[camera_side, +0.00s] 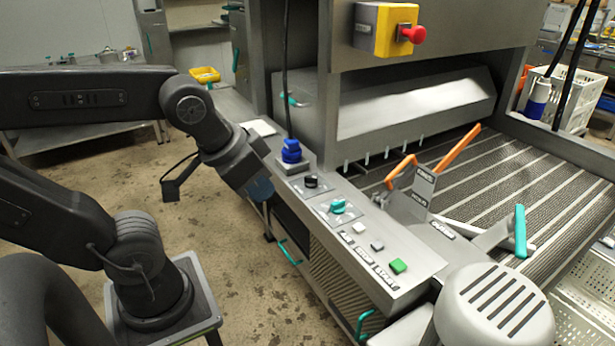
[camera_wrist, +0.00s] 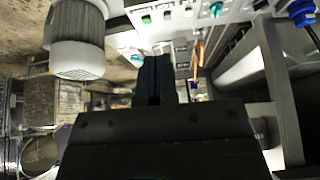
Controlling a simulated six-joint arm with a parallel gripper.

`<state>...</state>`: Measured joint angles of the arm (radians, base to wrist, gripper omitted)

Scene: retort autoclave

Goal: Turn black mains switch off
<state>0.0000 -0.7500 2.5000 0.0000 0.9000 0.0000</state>
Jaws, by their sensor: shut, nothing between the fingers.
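The black mains switch (camera_side: 311,182) is a small black knob on a plate on the grey control panel (camera_side: 410,262), between a blue plug (camera_side: 291,150) and a teal knob (camera_side: 338,206). In the wrist view, a dark knob (camera_wrist: 260,4) shows partly at the top edge, between the teal knob (camera_wrist: 216,9) and the blue plug (camera_wrist: 302,12). My gripper (camera_side: 262,188) is left of the panel's edge in the side view, apart from the switch. In the wrist view its dark fingers (camera_wrist: 153,75) are together and empty.
White and green buttons (camera_side: 398,265) sit nearer on the panel. A yellow box with a red emergency stop (camera_side: 412,34) is above. Orange-handled levers (camera_side: 458,148) and a teal-handled lever (camera_side: 520,232) stand right of the panel. A black cable rises from the plug.

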